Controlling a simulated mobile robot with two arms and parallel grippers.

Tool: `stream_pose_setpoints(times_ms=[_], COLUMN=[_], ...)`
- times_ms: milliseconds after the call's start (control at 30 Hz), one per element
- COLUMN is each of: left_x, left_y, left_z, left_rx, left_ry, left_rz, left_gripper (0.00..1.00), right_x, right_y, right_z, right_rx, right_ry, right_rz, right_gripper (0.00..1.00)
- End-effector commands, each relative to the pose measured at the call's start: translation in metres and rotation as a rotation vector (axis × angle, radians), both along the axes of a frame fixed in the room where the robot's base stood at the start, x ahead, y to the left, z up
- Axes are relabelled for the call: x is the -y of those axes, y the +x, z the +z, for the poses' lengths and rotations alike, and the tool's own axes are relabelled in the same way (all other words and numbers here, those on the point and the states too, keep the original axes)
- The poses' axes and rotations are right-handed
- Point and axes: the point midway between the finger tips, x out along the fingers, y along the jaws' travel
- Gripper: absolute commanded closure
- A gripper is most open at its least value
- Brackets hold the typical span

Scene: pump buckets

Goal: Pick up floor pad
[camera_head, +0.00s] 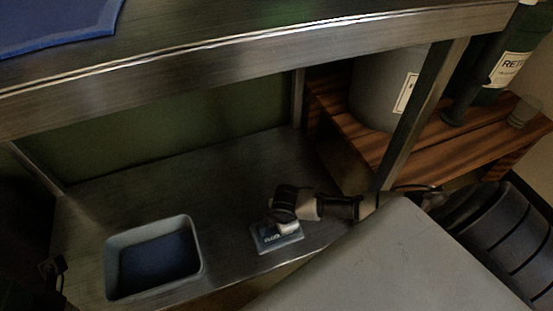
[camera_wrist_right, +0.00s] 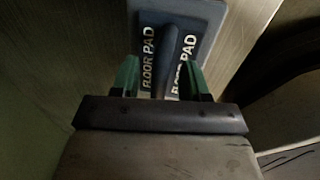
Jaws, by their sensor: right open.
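The floor pad (camera_head: 283,244) is a small blue-grey block with white lettering, lying on the metal lower shelf. In the right wrist view the floor pad (camera_wrist_right: 205,22) fills the top centre, with "FLOOR PAD" printed on both sides of a dark raised handle (camera_wrist_right: 171,60). My right gripper (camera_head: 284,222) reaches in from the right and is over the pad, hiding part of it. In the wrist view its green-sided fingers (camera_wrist_right: 162,78) are apart, with the handle between them. I cannot tell whether they touch it. My left gripper is not clearly visible.
A grey tray (camera_head: 198,255) with a dark blue inside stands left of the pad. The metal table's thick front edge (camera_head: 220,52) runs above the shelf, and a metal leg (camera_head: 420,110) stands at right. A wooden shelf (camera_head: 465,140) holds a grey bucket (camera_head: 375,95).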

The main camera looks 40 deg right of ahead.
Motion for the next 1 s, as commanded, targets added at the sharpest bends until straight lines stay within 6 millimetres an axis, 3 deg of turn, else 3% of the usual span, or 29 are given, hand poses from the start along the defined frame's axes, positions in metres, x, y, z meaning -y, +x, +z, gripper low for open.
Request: stream_pose_setpoints(times_ms=[200,500,1000], left_x=[0.0001,0.0001,0.0002], left_y=[0.0003,0.0003,-0.0001], left_z=[0.0008,0.0008,0.0050], left_rx=[0.001,0.001,0.003], left_ry=[0.001,0.001,0.000], left_rz=[0.000,0.000,0.000], left_gripper=[0.57,0.57,0.57], right_x=[0.0001,0.0003,0.0005], right_y=[0.0008,0.0006,0.0008], right_z=[-0.0006,-0.0007,0.0054], right_rx=[0.002,0.001,0.002], right_ry=[0.000,0.000,0.000], right_rz=[0.000,0.000,0.000], right_gripper=[0.55,1.00,1.00])
